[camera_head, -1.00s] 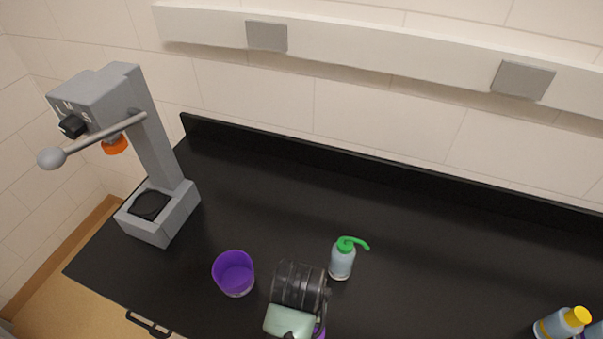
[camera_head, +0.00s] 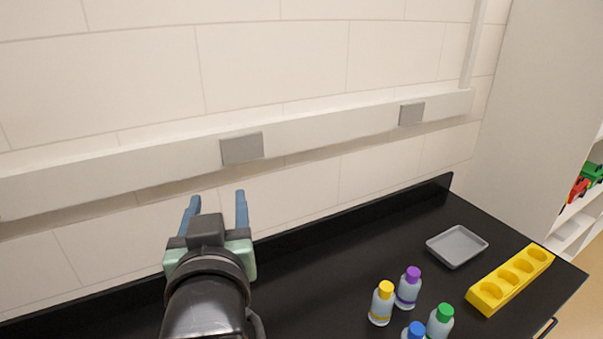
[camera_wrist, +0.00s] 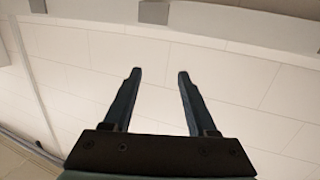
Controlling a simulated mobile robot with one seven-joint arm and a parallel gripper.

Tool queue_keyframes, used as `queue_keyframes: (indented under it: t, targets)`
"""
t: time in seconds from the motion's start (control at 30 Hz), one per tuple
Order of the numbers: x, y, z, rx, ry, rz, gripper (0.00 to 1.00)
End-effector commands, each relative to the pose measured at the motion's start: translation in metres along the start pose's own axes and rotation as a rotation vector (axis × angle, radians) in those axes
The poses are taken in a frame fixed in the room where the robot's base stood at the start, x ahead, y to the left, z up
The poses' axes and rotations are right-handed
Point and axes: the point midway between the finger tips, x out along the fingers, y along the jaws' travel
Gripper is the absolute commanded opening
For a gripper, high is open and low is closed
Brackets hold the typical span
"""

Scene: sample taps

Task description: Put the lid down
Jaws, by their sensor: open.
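My gripper (camera_head: 217,203) is raised in front of the tiled wall, left of the middle in the head view. Its two blue fingers are apart with nothing between them. The wrist view shows the same open gripper (camera_wrist: 159,75), with only the wall behind it. I see no loose lid in either current view. The only lids in sight are coloured caps on bottles: a yellow cap (camera_head: 386,287), a purple cap (camera_head: 413,272), a green cap (camera_head: 445,312) and a blue cap (camera_head: 416,328). My gripper is well left of these bottles and apart from them.
The black counter (camera_head: 335,260) is clear behind the bottles. A grey tray (camera_head: 457,246) lies empty toward the right, beside a yellow rack (camera_head: 511,279) with several empty holes. A raised back edge runs along the wall. A shelf (camera_head: 581,215) with coloured items stands at the far right.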

Motion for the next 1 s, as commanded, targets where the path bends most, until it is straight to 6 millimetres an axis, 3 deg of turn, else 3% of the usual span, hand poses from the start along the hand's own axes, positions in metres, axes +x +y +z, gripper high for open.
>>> queue_keyframes:
  t: [0.03,0.1,0.2,0.3,0.37,0.5,0.83,1.0]
  targets:
    - [-0.013,0.025,-0.047,0.005,0.141,0.053,0.58]
    - [-0.038,0.053,-0.105,0.003,0.327,0.114,0.58]
    - [-0.084,0.081,-0.171,-0.015,0.561,0.186,0.58]
    - [-0.126,0.097,-0.214,-0.041,0.736,0.235,0.58]
    - [-0.146,0.101,-0.231,-0.055,0.811,0.254,0.58]
    - [-0.169,0.105,-0.247,-0.072,0.894,0.274,0.58]
    - [-0.17,0.105,-0.248,-0.072,0.897,0.274,0.58]
    - [-0.167,0.104,-0.222,-0.07,0.896,0.271,0.58]
